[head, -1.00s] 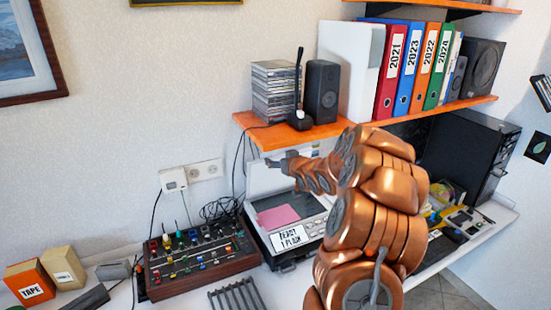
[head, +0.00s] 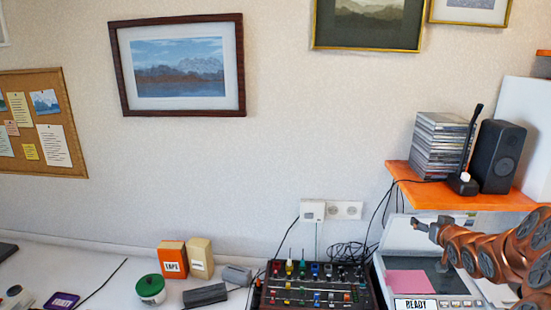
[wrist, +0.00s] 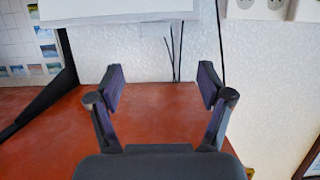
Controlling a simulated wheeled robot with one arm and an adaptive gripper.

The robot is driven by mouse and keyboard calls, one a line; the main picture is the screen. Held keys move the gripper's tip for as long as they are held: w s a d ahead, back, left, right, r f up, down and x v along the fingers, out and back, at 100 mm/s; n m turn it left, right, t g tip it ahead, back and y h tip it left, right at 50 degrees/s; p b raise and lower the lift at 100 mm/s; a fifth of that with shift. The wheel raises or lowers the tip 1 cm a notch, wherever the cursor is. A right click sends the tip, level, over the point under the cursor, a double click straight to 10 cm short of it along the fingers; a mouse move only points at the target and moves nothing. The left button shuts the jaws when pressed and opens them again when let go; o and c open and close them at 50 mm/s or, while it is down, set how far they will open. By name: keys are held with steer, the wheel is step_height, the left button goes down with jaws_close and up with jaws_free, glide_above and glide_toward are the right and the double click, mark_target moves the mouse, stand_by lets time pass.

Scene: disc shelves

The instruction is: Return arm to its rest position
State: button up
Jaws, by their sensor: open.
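My copper-coloured arm enters from the right edge of the head view and reaches left, in front of the open case. My gripper (head: 420,225) is at its left end, small and dark, just below and in front of the orange shelf (head: 470,200). In the wrist view my gripper (wrist: 161,82) has its two dark fingers spread wide apart with nothing between them. Behind the fingers is an orange-red surface.
The shelf carries a stack of disc cases (head: 442,145) and a black speaker (head: 497,156). The wall at upper left is free of shelves.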

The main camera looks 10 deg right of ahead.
steer(key=s+a+f+g, duration=0.1)
steer(key=s+a+g, duration=0.4)
steer(key=a, duration=0.4)
steer(key=s+a+f+g, duration=0.1)
steer(key=s+a+g, duration=0.1)
steer(key=s+a, duration=0.6)
steer(key=s+a+g+y, duration=0.1)
steer(key=s+a+g, duration=0.2)
steer(key=s+a, duration=0.3)
steer(key=s+a+f+n+g+y+b, duration=0.1)
steer(key=s+a+g, duration=0.2)
steer(key=s, duration=1.2)
steer(key=s+a+n+g, duration=0.1)
steer(key=s+a+g, duration=0.2)
steer(key=s+a, duration=0.7)
steer(key=shift+s+f+y+b, duration=0.3)
steer(key=shift+s+y+b, duration=0.1)
steer(key=shift+s, duration=0.45)
steer(key=shift+d, duration=0.1)
steer(key=shift+c, duration=0.4)
